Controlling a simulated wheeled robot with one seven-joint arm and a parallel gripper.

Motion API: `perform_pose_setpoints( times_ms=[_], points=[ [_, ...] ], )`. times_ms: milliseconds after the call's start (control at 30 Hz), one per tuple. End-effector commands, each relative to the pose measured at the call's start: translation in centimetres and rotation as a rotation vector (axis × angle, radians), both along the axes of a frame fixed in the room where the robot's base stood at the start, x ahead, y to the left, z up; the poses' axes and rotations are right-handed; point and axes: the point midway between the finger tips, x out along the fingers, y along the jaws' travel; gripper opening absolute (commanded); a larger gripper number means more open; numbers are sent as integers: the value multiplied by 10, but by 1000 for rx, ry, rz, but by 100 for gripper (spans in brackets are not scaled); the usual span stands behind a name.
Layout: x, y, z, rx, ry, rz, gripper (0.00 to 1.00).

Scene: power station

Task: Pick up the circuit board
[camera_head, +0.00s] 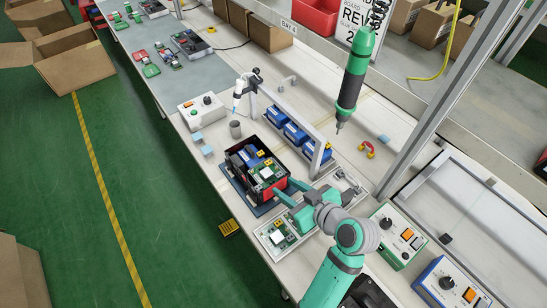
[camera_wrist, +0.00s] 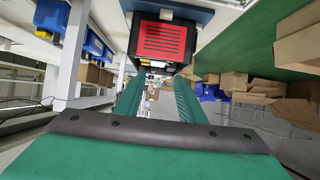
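A green circuit board (camera_head: 277,237) with a pale square chip lies in a light tray (camera_head: 262,238) near the bench's front edge. Another green board (camera_head: 266,174) sits on top of a black and red device (camera_head: 284,184). My gripper (camera_head: 283,190) is beside the device's near right side, its two green fingers apart with nothing visible held between them. In the wrist view the open fingers (camera_wrist: 158,90) point toward the device's red vented panel (camera_wrist: 161,41), which is above them in the picture. I cannot tell whether a fingertip touches the device.
A frame with blue units (camera_head: 297,132) stands behind the device. A green screwdriver (camera_head: 354,78) hangs above the bench. A grey cup (camera_head: 235,129) is to the left, and control boxes (camera_head: 398,238) are to the right. Green floor lies beyond the front edge.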

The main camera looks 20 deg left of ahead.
Motion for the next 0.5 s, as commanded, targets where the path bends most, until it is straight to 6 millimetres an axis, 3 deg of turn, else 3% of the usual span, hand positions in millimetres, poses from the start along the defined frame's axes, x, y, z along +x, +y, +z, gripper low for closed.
perform_pose_setpoints(
  times_ms=[500],
  points=[
    [30, 35, -26, 0, 0, -6, 36]
  ],
)
